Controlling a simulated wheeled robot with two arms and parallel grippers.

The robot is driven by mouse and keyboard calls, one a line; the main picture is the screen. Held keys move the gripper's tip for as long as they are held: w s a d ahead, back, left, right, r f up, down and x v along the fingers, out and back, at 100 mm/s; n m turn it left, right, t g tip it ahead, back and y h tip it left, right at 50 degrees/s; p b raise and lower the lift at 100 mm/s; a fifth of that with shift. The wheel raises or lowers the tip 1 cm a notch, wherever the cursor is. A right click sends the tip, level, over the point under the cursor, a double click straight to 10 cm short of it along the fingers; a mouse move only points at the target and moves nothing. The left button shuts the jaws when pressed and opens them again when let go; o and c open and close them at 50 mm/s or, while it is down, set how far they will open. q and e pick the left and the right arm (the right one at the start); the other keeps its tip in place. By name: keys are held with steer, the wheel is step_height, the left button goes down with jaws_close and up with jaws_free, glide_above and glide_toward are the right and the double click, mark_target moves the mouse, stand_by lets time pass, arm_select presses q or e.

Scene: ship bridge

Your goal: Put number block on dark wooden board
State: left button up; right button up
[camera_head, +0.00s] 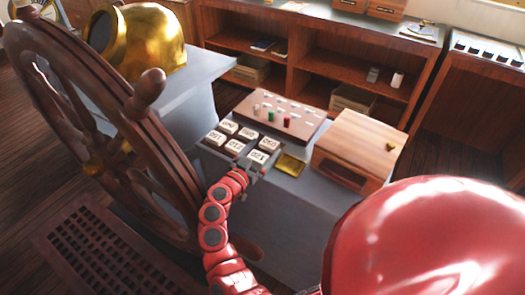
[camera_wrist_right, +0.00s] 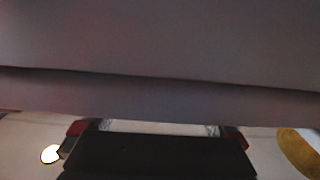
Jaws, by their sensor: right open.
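Several white number blocks, such as the front right one (camera_head: 258,157) and the back left one (camera_head: 228,126), stand in two rows on a grey desk. A dark wooden board (camera_head: 243,161) shows in part beneath and between them. My right gripper (camera_head: 252,173) is open at the near edge of the front right block; whether it touches the block is unclear. In the right wrist view, the dark gripper (camera_wrist_right: 160,150) shows at the bottom, with a pale strip between its fingers and a blurred grey surface filling the top. My left gripper is out of view.
A brown panel (camera_head: 291,105) with small coloured pegs lies behind the blocks. A wooden box (camera_head: 355,145) and a brass plate (camera_head: 290,165) are to the right. A large ship's wheel (camera_head: 100,110) stands left, with a brass helmet (camera_head: 150,40) behind it.

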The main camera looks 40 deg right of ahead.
steer(key=shift+s+a+r, duration=0.1)
steer(key=shift+a+r, duration=0.05)
steer(key=shift+r, duration=0.15)
steer(key=b+v, duration=0.1)
steer(key=v, duration=1)
steer(key=shift+s+a+b, duration=0.15)
steer(key=shift+a+b, duration=0.15)
steer(key=shift+b, duration=0.05)
steer(key=shift+s+f, duration=0.1)
